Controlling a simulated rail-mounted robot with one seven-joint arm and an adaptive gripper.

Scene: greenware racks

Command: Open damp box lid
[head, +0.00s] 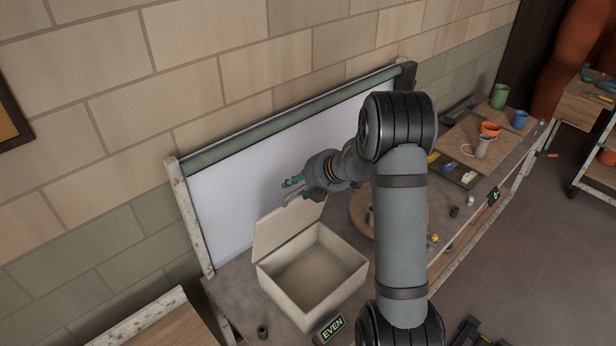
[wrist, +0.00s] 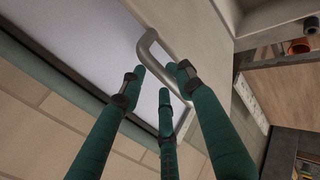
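The damp box (head: 318,268) is a cream, empty-looking box on the worktable. Its lid (head: 285,228) stands raised along the back left side, opening the inside to view. My gripper (head: 292,188) is at the lid's top edge. In the wrist view, the grey bar handle (wrist: 148,52) of the lid (wrist: 205,40) runs close by and partly between the teal fingertips (wrist: 160,78). The fingers are spread apart, with no clear grip on the handle. Whether any finger touches it cannot be told.
A white backboard (head: 240,165) stands close behind the lid. An "EVEN" sign (head: 331,328) and a small dark cylinder (head: 262,331) are at the box's front. A round wooden disc (head: 360,212) lies right of the box, partly behind my arm. Cups and tools fill the far right.

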